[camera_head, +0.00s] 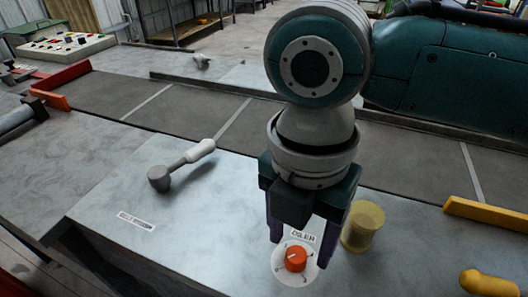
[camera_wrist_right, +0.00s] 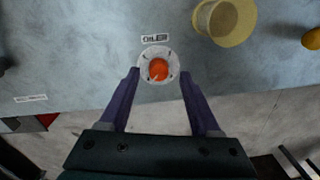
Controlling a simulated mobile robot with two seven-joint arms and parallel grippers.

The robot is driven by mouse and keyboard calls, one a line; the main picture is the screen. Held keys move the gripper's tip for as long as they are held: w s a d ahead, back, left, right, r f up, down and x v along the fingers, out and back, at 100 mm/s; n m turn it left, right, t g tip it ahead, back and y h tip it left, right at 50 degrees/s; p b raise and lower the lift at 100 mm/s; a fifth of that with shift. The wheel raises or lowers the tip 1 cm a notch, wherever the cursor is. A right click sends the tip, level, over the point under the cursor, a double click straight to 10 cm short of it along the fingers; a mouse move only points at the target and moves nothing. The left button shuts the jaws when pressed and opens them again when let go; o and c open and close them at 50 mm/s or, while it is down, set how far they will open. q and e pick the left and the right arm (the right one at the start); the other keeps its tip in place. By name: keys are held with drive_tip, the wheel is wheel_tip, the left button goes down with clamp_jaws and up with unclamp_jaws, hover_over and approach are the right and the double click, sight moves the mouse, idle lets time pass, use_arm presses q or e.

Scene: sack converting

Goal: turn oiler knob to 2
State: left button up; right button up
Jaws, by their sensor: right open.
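The oiler knob (camera_head: 295,258) is orange with a pale pointer mark and sits on a round white dial (camera_head: 283,272) on the grey metal top. An "OILER" label (camera_head: 303,236) is behind it. My right gripper (camera_head: 300,252) is open above the knob, its two purple fingers on either side and apart from it. In the right wrist view the knob (camera_wrist_right: 158,69) shows just beyond and between the fingertips (camera_wrist_right: 158,72). The dial's numbers are too small to read. My left gripper is not in view.
A yellow translucent cup (camera_head: 362,226) stands close to the right finger. A grey-handled lever (camera_head: 182,165) is at the left. A yellow bar (camera_head: 485,216) and a yellow knob (camera_head: 488,284) are at the right. A dark conveyor belt (camera_head: 190,110) runs behind.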

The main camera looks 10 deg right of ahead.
drive_tip(key=shift+f, duration=1.1)
clamp_jaws()
